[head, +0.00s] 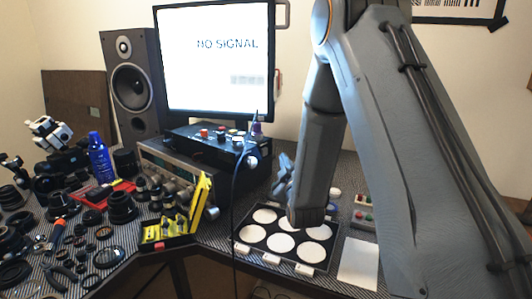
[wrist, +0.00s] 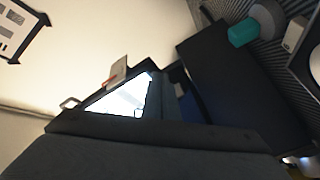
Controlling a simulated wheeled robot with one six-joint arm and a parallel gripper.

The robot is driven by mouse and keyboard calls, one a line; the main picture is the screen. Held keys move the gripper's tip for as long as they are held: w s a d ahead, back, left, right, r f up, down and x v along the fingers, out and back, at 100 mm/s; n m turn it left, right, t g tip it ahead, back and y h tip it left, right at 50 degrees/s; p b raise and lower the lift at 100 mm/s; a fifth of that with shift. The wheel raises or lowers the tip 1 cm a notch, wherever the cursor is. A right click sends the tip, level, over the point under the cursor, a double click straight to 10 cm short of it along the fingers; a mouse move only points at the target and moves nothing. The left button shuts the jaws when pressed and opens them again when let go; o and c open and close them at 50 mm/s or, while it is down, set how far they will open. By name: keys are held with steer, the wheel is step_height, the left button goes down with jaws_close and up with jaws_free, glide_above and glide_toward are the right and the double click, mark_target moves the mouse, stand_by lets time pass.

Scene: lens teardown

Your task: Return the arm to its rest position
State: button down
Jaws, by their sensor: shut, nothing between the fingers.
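My arm comes down from the upper right in the head view and bends near the middle of the table. My gripper (head: 284,168) shows in part behind the lower end of the arm, as a blue-grey shape in front of the monitor side of the bench. It is shut and holds nothing I can see. It is raised over the back of the white-circle tray (head: 237,243). The wrist view is tilted and shows the bright monitor screen (wrist: 118,98) and the pale wall; its fingertips are not clear there.
The monitor (head: 218,60) stands behind electronic boxes (head: 190,160), with a speaker (head: 133,80) beside it. Lens parts crowd the left of the bench, near a blue bottle (head: 100,158) and an open yellow case (head: 200,203). A white sheet (head: 359,263) lies right of the tray.

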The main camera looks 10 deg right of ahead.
steer(key=shift+s+d, duration=0.45)
steer(key=shift+s, duration=0.05)
steer(key=s+a+f+m+g+p, duration=0.1)
steer(key=s+f+m+g, duration=0.2)
steer(key=s+g, duration=0.3)
steer(key=s+f+m+g, duration=0.2)
steer(key=s+f+g, duration=0.25)
steer(key=s, duration=0.35)
steer(key=s+r+m+g, duration=0.2)
steer(key=s+g, duration=0.6)
steer(key=s, duration=1.5)
steer(key=m, duration=0.2)
steer(key=shift+a+m+y+p, duration=0.15)
steer(key=shift+m+y+p, duration=0.15)
steer(key=shift+p, duration=0.1)
